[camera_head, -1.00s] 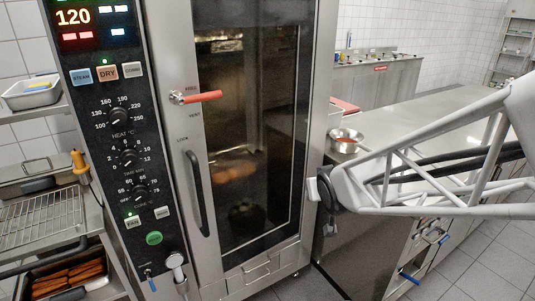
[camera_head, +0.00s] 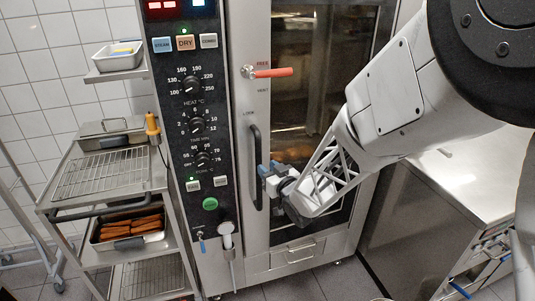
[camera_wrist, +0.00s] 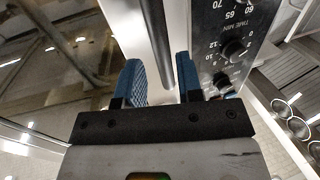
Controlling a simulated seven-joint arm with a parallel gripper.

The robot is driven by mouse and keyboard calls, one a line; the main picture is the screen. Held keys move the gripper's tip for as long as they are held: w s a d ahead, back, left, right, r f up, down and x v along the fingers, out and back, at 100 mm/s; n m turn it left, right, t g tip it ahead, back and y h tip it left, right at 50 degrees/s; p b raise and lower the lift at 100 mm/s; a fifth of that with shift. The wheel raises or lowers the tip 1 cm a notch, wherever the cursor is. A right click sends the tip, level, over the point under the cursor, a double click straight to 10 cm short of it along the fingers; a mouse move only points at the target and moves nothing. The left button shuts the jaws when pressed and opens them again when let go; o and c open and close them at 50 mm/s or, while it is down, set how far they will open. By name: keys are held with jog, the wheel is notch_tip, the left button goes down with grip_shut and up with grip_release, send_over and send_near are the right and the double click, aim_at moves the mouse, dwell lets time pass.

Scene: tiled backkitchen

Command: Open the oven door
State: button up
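The oven door (camera_head: 280,225) is a tall steel frame with a dark glass window, and it looks shut. Its long black vertical handle (camera_head: 254,145) is on the door's left side. A red-handled lever (camera_head: 272,72) sticks out above it, pointing right. My gripper (camera_head: 264,171) is at the lower half of the handle, coming from the right. In the wrist view its two blue fingers stand apart, open (camera_wrist: 161,72), with the dark handle bar (camera_wrist: 156,35) lined up between them. Gaps show on both sides of the bar. I cannot tell how deep the bar sits between the fingers.
The control panel (camera_head: 200,110) with knobs is left of the door. A steel rack (camera_head: 75,215) with a tray of sausages (camera_head: 125,229) stands further left. A steel counter (camera_head: 450,185) is at the right. Floor shows in front of the oven (camera_head: 325,280).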

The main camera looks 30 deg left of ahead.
aim_at(256, 157)
dwell(0.4)
jog(key=shift+x, duration=3.9)
grip_shut()
